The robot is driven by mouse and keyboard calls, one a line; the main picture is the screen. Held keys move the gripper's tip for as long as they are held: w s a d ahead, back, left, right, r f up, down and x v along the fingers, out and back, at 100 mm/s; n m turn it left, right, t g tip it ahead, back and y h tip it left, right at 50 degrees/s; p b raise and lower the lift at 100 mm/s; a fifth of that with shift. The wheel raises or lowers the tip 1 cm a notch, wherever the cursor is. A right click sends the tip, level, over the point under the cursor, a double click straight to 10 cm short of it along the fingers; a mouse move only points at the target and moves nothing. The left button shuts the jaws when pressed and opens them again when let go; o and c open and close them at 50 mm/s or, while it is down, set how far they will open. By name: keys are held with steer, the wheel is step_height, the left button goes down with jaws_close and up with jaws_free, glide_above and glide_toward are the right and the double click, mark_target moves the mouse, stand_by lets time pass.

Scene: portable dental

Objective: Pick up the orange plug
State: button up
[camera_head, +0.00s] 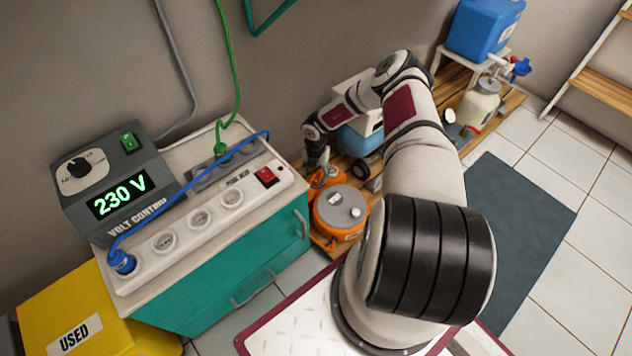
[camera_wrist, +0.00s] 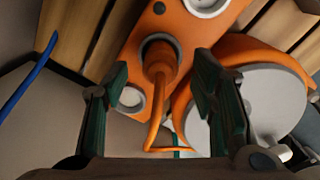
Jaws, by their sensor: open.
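The orange plug (camera_wrist: 159,56) sits in a dark round socket on an orange panel (camera_wrist: 185,32) in the wrist view. Its orange cable bends away below it. My gripper (camera_wrist: 158,84) is open, with one dark green finger to the left of the plug and one to the right. Gaps show between the plug and both fingers. In the head view my gripper (camera_head: 318,157) points down over the orange equipment beside the cabinet. I cannot make out the plug there.
An orange drum with a grey lid (camera_head: 341,211) stands close by my gripper. The teal cabinet (camera_head: 240,262) with a white power strip (camera_head: 199,218) is to its left. A blue cable (camera_wrist: 30,80) is at the left of the wrist view. Wooden slats (camera_wrist: 80,35) lie beneath.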

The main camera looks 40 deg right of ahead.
step_height(320, 180, down, 2)
steer(key=shift+d+f+b, duration=0.1)
steer(key=shift+f+b, duration=0.1)
steer(key=shift+b, duration=0.2)
steer(key=shift+c, duration=0.2)
jaws_close()
steer(key=shift+r, duration=0.15)
